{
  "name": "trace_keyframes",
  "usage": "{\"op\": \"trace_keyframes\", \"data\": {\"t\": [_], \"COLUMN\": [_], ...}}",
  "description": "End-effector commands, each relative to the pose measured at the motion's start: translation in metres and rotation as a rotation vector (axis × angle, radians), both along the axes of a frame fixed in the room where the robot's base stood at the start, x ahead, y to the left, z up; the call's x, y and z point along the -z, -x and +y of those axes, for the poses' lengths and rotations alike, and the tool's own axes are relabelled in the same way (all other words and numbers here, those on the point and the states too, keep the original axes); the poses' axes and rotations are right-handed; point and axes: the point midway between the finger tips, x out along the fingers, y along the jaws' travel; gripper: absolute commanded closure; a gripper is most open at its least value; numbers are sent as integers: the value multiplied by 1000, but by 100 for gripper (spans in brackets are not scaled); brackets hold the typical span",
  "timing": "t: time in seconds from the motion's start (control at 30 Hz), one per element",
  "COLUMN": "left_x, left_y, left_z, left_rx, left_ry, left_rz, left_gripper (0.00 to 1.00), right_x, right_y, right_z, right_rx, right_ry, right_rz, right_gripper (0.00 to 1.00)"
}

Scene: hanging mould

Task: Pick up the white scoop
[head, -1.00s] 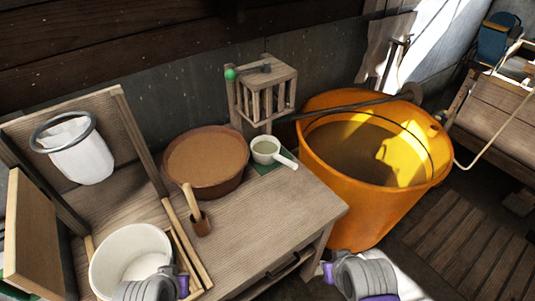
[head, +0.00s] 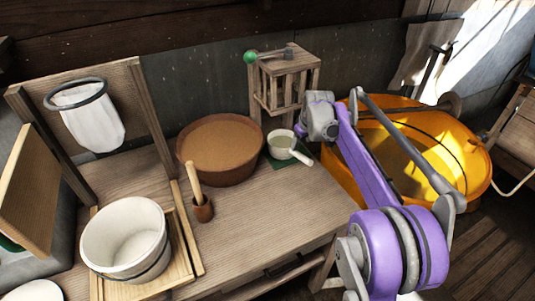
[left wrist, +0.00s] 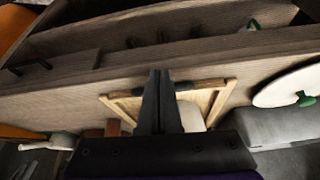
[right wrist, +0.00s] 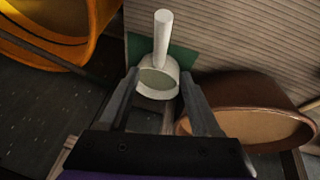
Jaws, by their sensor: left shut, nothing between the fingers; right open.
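The white scoop (head: 280,144) sits on a small green mat (head: 279,164) at the back right of the wooden table, its handle toward the front right. In the right wrist view the scoop (right wrist: 158,84) lies between the fingertips of my open right gripper (right wrist: 160,76), its handle pointing up the picture. I cannot tell whether the fingers touch it. In the head view my right arm (head: 375,165) reaches over to the scoop's right side, and its fingers are hard to make out. My left gripper (left wrist: 160,75) is shut and empty, outside the head view.
A brown bowl (head: 219,175) stands just left of the scoop and a slatted wooden stand (head: 284,75) behind it. An orange tub (head: 470,190) is on the right. The front middle of the table is clear.

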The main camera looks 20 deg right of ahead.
Motion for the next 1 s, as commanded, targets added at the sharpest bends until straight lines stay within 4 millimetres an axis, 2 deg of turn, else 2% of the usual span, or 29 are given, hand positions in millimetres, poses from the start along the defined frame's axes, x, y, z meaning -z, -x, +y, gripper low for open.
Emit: {"op": "trace_keyframes", "data": {"t": [0.33, 0.57, 0.8, 1.0], "left_x": [3, 4, 4, 4], "left_y": [0, 1, 1, 1], "left_z": [0, 0, 0, 0], "left_rx": [0, 0, 0, 0], "left_ry": [0, 0, 0, 0], "left_rz": [1, 1, 1, 1], "left_gripper": [100, 100, 100, 100], "right_x": [42, 59, 92, 102], "right_y": [-22, -29, -41, -45], "right_z": [-9, -11, -14, -15], "right_rx": [-4, -4, -4, -4], "right_ry": [3, 3, 3, 3], "right_rz": [1, 1, 1, 1], "right_gripper": [36, 36, 36, 36]}}
